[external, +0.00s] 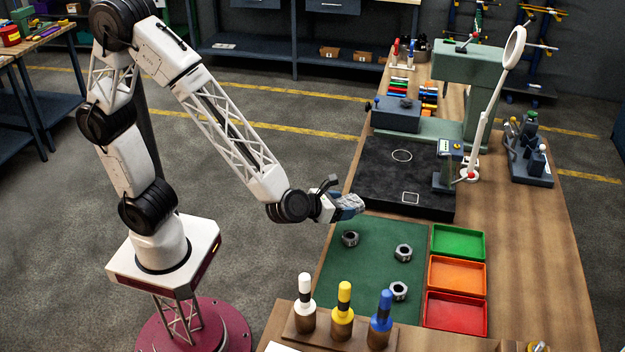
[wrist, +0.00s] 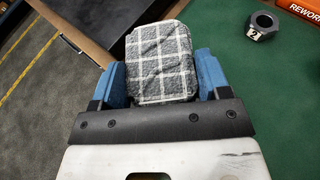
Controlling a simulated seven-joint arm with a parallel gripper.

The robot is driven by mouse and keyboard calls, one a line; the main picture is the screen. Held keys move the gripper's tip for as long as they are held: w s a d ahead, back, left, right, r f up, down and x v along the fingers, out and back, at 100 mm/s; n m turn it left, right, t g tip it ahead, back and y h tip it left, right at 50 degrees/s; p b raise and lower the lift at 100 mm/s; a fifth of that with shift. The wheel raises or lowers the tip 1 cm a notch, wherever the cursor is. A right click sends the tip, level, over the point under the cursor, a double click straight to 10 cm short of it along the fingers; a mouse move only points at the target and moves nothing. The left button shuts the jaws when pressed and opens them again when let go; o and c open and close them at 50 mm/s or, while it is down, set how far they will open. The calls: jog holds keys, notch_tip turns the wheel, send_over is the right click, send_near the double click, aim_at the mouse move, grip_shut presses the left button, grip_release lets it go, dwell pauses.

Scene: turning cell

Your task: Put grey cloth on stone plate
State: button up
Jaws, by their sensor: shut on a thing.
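The grey cloth (wrist: 160,62) is a folded grey pad with a white check pattern. My gripper (wrist: 162,78) is shut on it, with a blue finger at each side in the wrist view. In the external view my gripper (external: 347,207) holds the grey cloth (external: 350,201) in the air near the left edge of the bench, by the green mat. The stone plate (external: 390,188) is the dark block on the bench, just beyond and right of my gripper. A white circle and a white square are marked on its top.
Several metal nuts (external: 404,252) lie on the green mat (external: 378,285). Green, orange and red trays (external: 458,242) stand to its right. A gauge stand (external: 448,168) rises at the plate's right side. Three coloured-top handles (external: 343,312) stand in front.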

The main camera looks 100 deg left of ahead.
jog(key=a+n+g+y, duration=0.1)
jog(key=a, duration=0.6)
jog(key=a+r+n+g+y, duration=0.1)
jog(key=a+n+g, duration=0.1)
jog(key=a, duration=0.6)
jog(key=w+a+n+g+y, duration=0.1)
jog(key=a, duration=0.6)
jog(key=shift+w+a+r+n+g, duration=0.1)
jog(key=shift+a+r+n+g, duration=0.2)
jog(key=shift+r+n, duration=0.1)
jog(key=shift+f, duration=0.1)
send_over(404, 173)
jog(key=shift+a+f, duration=0.1)
jog(key=shift+f, duration=0.65)
jog(key=shift+f, duration=1.75)
jog(key=shift+f, duration=0.1)
jog(key=o, duration=0.9)
